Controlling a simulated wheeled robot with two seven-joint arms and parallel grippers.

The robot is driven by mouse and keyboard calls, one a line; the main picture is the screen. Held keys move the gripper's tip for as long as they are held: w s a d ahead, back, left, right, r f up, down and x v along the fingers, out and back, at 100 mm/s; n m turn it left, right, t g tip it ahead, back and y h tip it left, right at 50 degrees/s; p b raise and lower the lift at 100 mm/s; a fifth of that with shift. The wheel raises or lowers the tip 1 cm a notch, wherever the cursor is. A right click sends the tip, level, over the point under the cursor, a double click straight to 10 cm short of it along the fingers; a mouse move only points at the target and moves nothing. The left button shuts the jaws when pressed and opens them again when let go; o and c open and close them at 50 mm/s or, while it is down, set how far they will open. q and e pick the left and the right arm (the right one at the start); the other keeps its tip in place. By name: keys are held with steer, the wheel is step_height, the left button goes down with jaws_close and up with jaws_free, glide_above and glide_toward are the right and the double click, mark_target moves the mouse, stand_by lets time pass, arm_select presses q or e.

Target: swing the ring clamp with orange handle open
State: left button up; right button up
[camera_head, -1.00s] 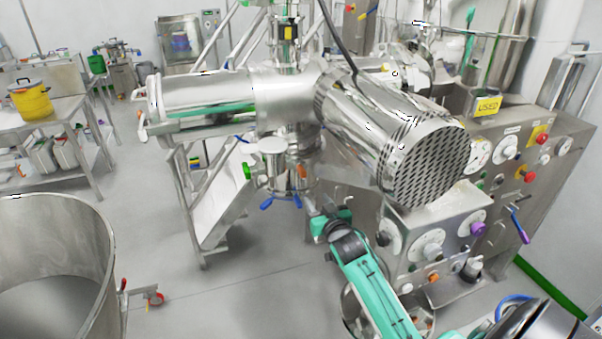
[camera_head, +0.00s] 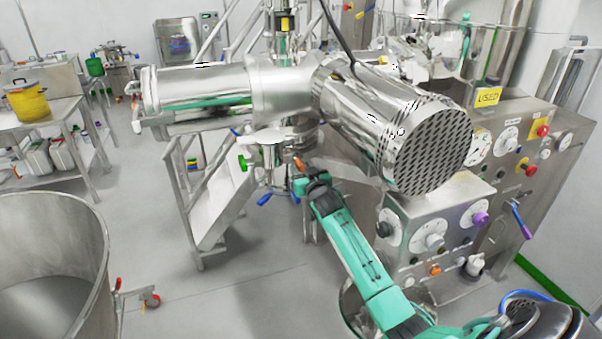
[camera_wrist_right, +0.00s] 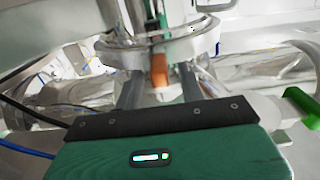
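The orange handle (camera_head: 299,164) of the ring clamp is at the small valve assembly below the horizontal steel housing. In the right wrist view the orange handle (camera_wrist_right: 159,70) hangs upright, below the steel ring clamp (camera_wrist_right: 165,46). The ring looks closed around the pipe. My right gripper (camera_wrist_right: 160,87) is open, with one finger on each side of the orange handle and a visible gap on both sides. In the head view my right gripper (camera_head: 306,178) is at the handle and its fingers are mostly hidden. My left gripper is out of view.
A green handle (camera_head: 244,163) sits left of the clamp, and blue handles (camera_head: 264,199) are below it. The perforated steel cylinder (camera_head: 432,152) overhangs to the right above the control box (camera_head: 440,215). Steel steps (camera_head: 215,205) stand behind left.

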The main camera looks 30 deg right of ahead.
steer(key=shift+w+d, duration=0.2)
steer(key=shift+w, duration=0.45)
steer(key=shift+c, duration=0.2)
